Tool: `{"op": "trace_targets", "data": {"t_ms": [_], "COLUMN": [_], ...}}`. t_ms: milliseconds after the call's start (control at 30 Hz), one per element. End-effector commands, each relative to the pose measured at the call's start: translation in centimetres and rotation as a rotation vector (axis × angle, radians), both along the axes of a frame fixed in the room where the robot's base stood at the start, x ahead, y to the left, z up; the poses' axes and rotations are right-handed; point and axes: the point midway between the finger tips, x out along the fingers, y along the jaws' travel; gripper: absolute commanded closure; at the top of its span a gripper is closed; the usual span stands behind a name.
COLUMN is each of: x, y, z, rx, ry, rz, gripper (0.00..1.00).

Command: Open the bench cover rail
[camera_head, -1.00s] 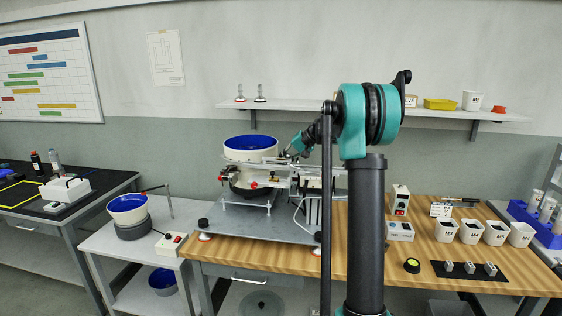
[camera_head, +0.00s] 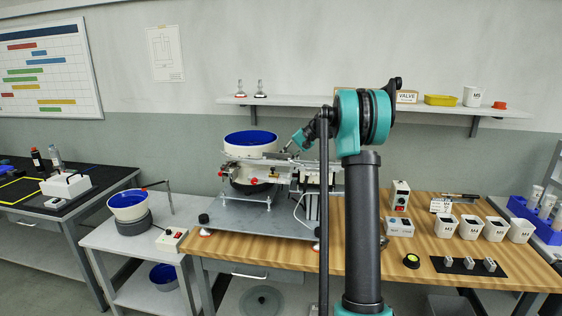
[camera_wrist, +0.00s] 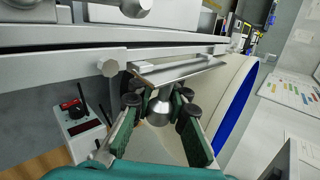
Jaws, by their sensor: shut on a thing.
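In the wrist view, a round metal knob (camera_wrist: 159,108) sits under a flat silver bar (camera_wrist: 183,69) of the cover rail. My gripper (camera_wrist: 161,100) has its green-padded fingers on both sides of the knob and is shut on it. In the head view the gripper is small and partly hidden by my arm, at the right side of the blue-lined bowl (camera_head: 251,138). The pale rails of the gantry machine (camera_head: 262,161) run below that bowl. The knob is too small to tell there.
The machine stands on a grey plate (camera_head: 255,225) on the wooden bench (camera_head: 400,264). White cups (camera_head: 470,227) and small boxes stand right of my arm. A shelf (camera_head: 360,106) hangs behind. A side table (camera_head: 140,236) with another bowl (camera_head: 127,203) is at left.

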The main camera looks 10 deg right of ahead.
Motion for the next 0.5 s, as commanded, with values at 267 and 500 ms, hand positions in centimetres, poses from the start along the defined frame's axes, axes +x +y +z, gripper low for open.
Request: {"op": "trace_targets", "data": {"t_ms": [267, 500], "x": [0.02, 0.01], "y": [-0.03, -0.01], "z": [-0.04, -0.01], "rx": [-0.001, 0.000], "ry": [0.000, -0.001], "rz": [-0.001, 0.000], "gripper": [0.66, 0.66]}}
